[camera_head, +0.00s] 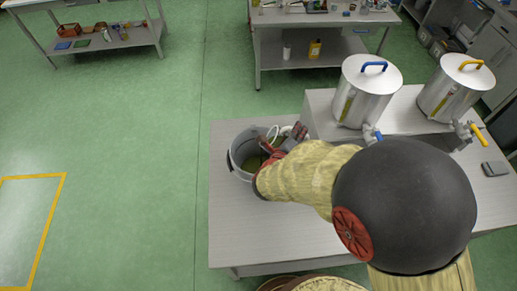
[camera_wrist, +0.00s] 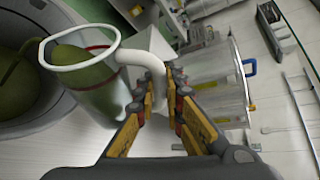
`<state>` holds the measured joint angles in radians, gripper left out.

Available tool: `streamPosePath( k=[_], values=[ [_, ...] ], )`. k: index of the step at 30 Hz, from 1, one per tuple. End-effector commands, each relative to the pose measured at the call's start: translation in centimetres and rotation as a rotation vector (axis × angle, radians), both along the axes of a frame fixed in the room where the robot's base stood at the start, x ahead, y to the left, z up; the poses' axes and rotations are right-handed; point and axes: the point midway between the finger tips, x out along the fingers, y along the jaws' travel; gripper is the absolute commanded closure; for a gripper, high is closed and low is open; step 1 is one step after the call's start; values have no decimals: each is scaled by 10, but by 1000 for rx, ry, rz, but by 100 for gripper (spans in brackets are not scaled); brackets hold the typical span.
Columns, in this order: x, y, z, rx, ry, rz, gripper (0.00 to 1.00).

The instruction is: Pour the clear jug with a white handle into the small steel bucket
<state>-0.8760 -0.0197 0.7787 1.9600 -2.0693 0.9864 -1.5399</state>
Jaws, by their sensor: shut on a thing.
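The clear jug with a white rim and white handle (camera_wrist: 95,85) is beside the bucket in the wrist view, its mouth toward the bucket's rim. It looks tilted and holds olive-green liquid. My gripper (camera_wrist: 163,88) is shut on the white handle. The small steel bucket (camera_wrist: 70,108) is at the left of the wrist view, with olive-green liquid inside. An olive streak runs from the jug's lip into the bucket. In the head view the bucket (camera_head: 236,164) stands on the table's left part. There my gripper (camera_head: 290,138) and arm hide most of the jug.
Two lidded steel tanks with taps, one with a blue handle (camera_head: 366,92) and one with a yellow handle (camera_head: 456,88), stand right of the bucket. A small grey device (camera_head: 494,169) lies at the table's right. The table's (camera_head: 240,235) front left is clear.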

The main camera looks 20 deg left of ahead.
Motion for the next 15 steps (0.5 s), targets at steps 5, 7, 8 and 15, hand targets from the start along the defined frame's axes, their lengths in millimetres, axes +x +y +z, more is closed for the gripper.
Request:
streamPosePath(
  k=[5, 7, 8, 15],
  values=[
    [0, 1, 1, -13, -4, 0, 100],
    [0, 2, 1, -17, -5, 0, 100],
    [0, 2, 1, -19, -6, 0, 100],
    [-1, 3, 1, -37, -11, 1, 100]
  ],
)
